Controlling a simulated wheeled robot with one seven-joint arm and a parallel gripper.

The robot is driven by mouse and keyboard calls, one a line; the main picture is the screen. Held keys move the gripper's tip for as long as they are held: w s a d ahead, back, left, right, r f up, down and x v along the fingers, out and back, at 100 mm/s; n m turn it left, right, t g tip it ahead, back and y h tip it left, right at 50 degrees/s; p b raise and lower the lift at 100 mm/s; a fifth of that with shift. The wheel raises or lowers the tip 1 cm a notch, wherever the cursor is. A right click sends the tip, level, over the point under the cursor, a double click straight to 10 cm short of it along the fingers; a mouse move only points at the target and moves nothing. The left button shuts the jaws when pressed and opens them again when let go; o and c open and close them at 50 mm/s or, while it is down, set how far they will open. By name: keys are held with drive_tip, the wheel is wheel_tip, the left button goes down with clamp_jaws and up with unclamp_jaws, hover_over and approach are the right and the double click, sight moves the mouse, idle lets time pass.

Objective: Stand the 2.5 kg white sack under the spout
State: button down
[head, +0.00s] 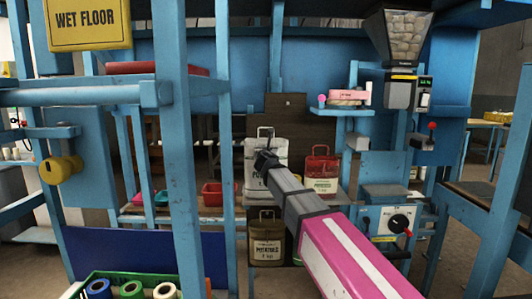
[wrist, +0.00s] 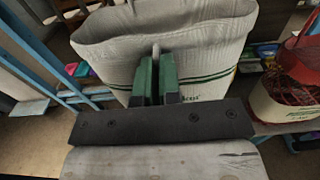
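The white sack (head: 257,160) stands upright on a shelf board beyond my arm, its handle loop raised; its weight print is too small to read. In the wrist view the white sack (wrist: 200,50) fills the upper middle, with a green stripe and an open-looking rim. My gripper (head: 266,160) is at its upper front. The green fingers of my gripper (wrist: 156,72) are close together with a narrow pale strip between them, seemingly sack cloth or handle. The spout (head: 401,92) hangs under a hopper (head: 400,40) filled with potatoes, at the right.
A red-topped sack (head: 321,172) stands right of the white one. A brown sack (head: 266,238) is on the level below. A blue post (head: 182,150) rises left of my arm. A scale-like unit (head: 390,222) with a dial is below the spout. A small shelf (head: 345,110) holds pink tape.

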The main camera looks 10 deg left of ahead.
drive_tip(key=shift+f, duration=0.15)
drive_tip(key=c, duration=1.3)
unclamp_jaws()
drive_tip(key=v, duration=1.1)
drive_tip(key=w+d+f+m+g+h, duration=0.2)
drive_tip(key=d+f+m+g+h, duration=0.55)
drive_tip(key=d+f+m, duration=1.6)
drive_tip(key=s+d+f+m+g+y, duration=0.1)
drive_tip(key=s+d+f+m+g, duration=0.2)
drive_tip(key=s+d+f+m, duration=0.1)
drive_tip(key=s+d+f+m+g+y, duration=0.1)
drive_tip(key=s+d+f+m+g, duration=0.2)
drive_tip(key=s+d+f+m, duration=0.2)
drive_tip(key=s+d+f+m+g+y, duration=0.1)
drive_tip(key=s+d+f+m+g, duration=0.2)
drive_tip(key=d+f, duration=0.6)
drive_tip(key=shift+s+f+m+g, duration=0.15)
drive_tip(key=shift+s+f+m, duration=0.5)
drive_tip(key=shift+s+f, duration=0.4)
drive_tip(key=shift+s+f+m+g, duration=0.1)
drive_tip(key=shift+s+f+m, duration=0.5)
drive_tip(key=shift+s+f, duration=0.45)
drive_tip(key=shift+o, duration=0.5)
drive_tip(key=shift+s+d+f+m, duration=0.15)
drive_tip(key=shift+f+m, duration=0.25)
